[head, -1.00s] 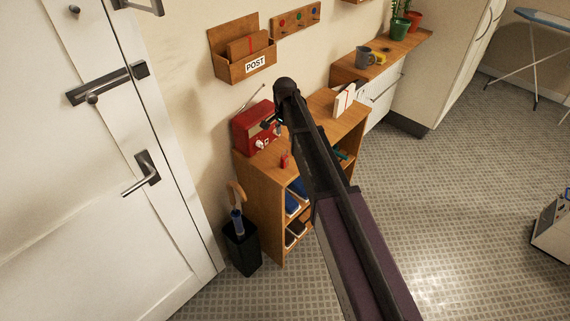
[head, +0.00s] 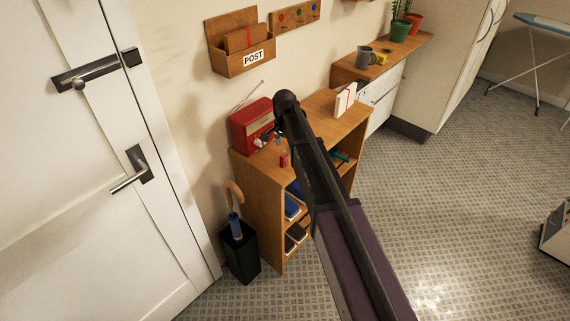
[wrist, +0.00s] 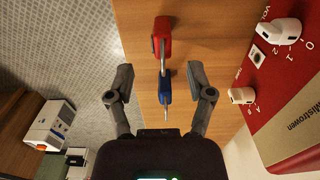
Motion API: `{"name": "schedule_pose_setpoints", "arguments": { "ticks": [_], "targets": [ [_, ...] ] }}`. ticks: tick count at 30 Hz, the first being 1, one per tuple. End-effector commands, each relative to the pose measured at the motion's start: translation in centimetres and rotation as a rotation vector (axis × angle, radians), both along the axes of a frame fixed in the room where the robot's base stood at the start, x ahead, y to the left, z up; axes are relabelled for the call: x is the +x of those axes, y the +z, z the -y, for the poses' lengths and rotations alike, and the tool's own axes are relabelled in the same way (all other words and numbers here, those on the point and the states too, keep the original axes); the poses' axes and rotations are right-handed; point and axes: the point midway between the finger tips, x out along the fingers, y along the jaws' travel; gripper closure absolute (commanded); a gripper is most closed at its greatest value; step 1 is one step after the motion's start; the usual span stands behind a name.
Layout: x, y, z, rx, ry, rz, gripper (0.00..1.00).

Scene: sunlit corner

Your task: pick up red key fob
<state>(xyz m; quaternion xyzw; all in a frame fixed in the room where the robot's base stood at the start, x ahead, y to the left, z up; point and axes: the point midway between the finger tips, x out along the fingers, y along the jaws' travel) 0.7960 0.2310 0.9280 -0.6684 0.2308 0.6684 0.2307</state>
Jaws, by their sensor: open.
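The red key fob (wrist: 161,36) lies on the wooden shelf top, with a metal ring and a blue-headed key (wrist: 165,88) attached below it in the wrist view. In the head view the fob (head: 284,159) shows small near the shelf's front left edge, beside my arm. My gripper (wrist: 158,85) is open and empty. Its fingers stand on either side of the blue key, with the fob just beyond the fingertips. In the head view my gripper (head: 279,133) is mostly hidden by my arm.
A red radio (head: 250,127) with white knobs stands close to the gripper, on its right in the wrist view (wrist: 297,105). A white book or card (head: 345,100) stands farther along the wooden shelf unit (head: 262,197). An umbrella stand (head: 240,254) is on the floor.

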Motion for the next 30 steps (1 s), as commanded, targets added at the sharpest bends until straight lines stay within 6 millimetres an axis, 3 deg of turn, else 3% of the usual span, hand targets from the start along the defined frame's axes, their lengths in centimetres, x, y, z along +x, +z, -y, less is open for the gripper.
{"name": "schedule_pose_setpoints", "arguments": {
  "ticks": [16,30],
  "targets": [
    [0.0,-0.5,-0.1,0.0,0.001,0.0,0.31],
    [0.1,-3.9,-0.3,0.0,0.002,0.0,0.31]
  ]
}}
